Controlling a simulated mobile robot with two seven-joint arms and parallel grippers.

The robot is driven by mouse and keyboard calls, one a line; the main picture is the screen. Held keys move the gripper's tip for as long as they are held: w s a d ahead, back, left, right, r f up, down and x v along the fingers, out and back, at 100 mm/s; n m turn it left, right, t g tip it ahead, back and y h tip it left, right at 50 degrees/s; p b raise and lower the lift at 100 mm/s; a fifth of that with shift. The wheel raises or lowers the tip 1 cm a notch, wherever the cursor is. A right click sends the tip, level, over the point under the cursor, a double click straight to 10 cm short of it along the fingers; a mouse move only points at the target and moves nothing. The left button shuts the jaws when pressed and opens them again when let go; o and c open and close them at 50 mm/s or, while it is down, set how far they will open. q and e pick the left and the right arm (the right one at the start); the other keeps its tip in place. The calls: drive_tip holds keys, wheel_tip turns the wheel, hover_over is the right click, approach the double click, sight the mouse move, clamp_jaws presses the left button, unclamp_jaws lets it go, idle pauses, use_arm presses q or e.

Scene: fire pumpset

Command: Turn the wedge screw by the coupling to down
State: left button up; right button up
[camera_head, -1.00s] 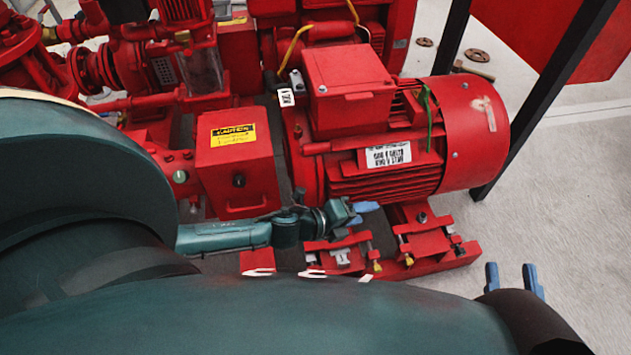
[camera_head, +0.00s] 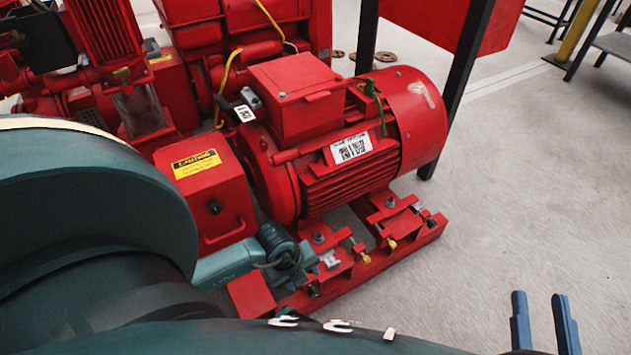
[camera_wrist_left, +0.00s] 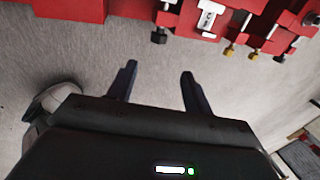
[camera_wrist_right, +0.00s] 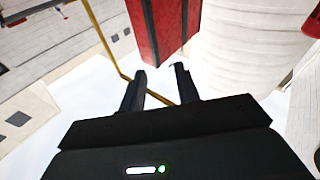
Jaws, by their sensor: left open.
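The red coupling guard (camera_head: 207,200) with its yellow label stands left of the red motor (camera_head: 350,150). Along the front base rail, a black-headed screw (camera_head: 313,290) is nearest the guard, with two yellow screws to its right. The left wrist view shows this black screw (camera_wrist_left: 160,37) at the top, its head toward me. My left gripper (camera_wrist_left: 157,80) is open and empty over the floor, apart from the screw. I cannot make out its fingers in the head view. My right gripper (camera_head: 543,315) is open, empty and pointing up at the lower right.
Another black screw (camera_head: 430,222) sits at the rail's right end, beside a yellow screw (camera_head: 391,243). A black post (camera_head: 460,90) stands behind the motor. Grey floor (camera_head: 530,180) is clear on the right. My own arm hides the lower left.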

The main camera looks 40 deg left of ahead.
use_arm(q)
drive_tip(key=b+x, duration=0.2)
drive_tip(key=x, duration=0.2)
drive_tip(key=b+x, duration=0.3)
drive_tip(key=x, duration=0.1)
drive_tip(key=b+x, duration=0.2)
drive_tip(key=x, duration=0.2)
drive_tip(key=shift+a+f, duration=0.2)
drive_tip(key=shift+a, duration=0.15)
drive_tip(key=shift+w+f+b, duration=0.1)
drive_tip(key=shift+f+b, duration=0.3)
drive_tip(key=shift+f, duration=0.05)
use_arm(e)
wheel_tip(320, 180, up, 7)
drive_tip(key=n+t+y, duration=0.2)
drive_tip(key=n+y, duration=0.4)
drive_tip(key=y, duration=0.1)
drive_tip(key=shift+w+d, duration=0.25)
drive_tip(key=shift+w, duration=0.05)
use_arm(q)
drive_tip(key=shift+c, duration=0.3)
drive_tip(key=c, duration=0.9)
use_arm(e)
drive_tip(key=shift+r, duration=0.1)
